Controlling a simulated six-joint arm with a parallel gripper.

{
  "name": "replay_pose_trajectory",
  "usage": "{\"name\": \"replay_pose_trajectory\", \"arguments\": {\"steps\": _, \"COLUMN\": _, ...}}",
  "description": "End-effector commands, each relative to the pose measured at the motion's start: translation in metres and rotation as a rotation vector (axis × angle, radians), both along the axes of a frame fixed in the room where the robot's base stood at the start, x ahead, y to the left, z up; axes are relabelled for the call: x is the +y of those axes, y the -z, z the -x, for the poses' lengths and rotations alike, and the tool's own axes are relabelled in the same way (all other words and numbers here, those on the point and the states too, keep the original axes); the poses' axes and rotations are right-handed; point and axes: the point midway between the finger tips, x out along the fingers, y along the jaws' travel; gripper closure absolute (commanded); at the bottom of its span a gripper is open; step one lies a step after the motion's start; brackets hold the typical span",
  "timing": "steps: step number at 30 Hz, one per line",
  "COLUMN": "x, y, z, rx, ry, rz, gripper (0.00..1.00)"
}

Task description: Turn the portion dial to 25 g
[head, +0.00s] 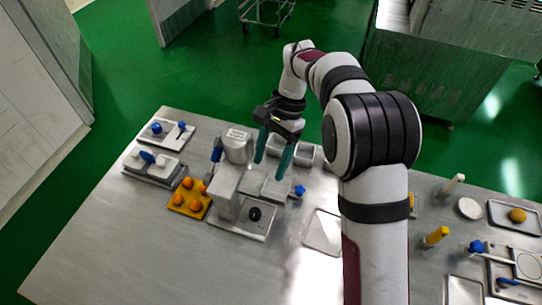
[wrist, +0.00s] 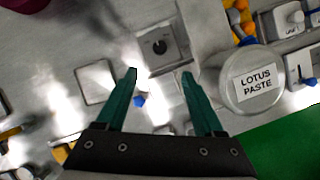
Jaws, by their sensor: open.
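The encrusting machine (head: 228,185) stands on the metal table left of my arm, with a round hopper lid (head: 237,140) on top. In the wrist view the lid (wrist: 254,80) reads "LOTUS PASTE". A round black knob (head: 254,213), likely the portion dial, sits on a pale plate at the machine's front; it also shows in the wrist view (wrist: 159,47). Its scale and setting are too small to read. My gripper (head: 271,167) is open and empty, its green fingers apart above the machine. In the wrist view the dial lies beyond the fingertips (wrist: 158,73), apart from them.
A blue knob (head: 299,191) stands right of the machine. An orange tray (head: 188,205) with several orange balls and grey units with white and blue parts (head: 154,163) lie left. Flat trays (head: 322,232) lie right. The front left of the table (head: 110,255) is clear.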

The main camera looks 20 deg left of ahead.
Motion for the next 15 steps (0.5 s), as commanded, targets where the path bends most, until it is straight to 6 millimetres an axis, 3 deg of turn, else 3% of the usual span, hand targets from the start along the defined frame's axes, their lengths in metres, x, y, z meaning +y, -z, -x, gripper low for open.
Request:
{"name": "replay_pose_trajectory", "arguments": {"steps": 11, "x": -0.001, "y": -0.007, "z": -0.003, "rx": 0.000, "ry": 0.002, "rz": 0.000, "gripper": 0.30}}
{"name": "replay_pose_trajectory", "arguments": {"steps": 15, "x": -0.019, "y": -0.009, "z": 0.008, "rx": -0.024, "ry": 0.170, "rz": -0.035, "gripper": 0.30}}
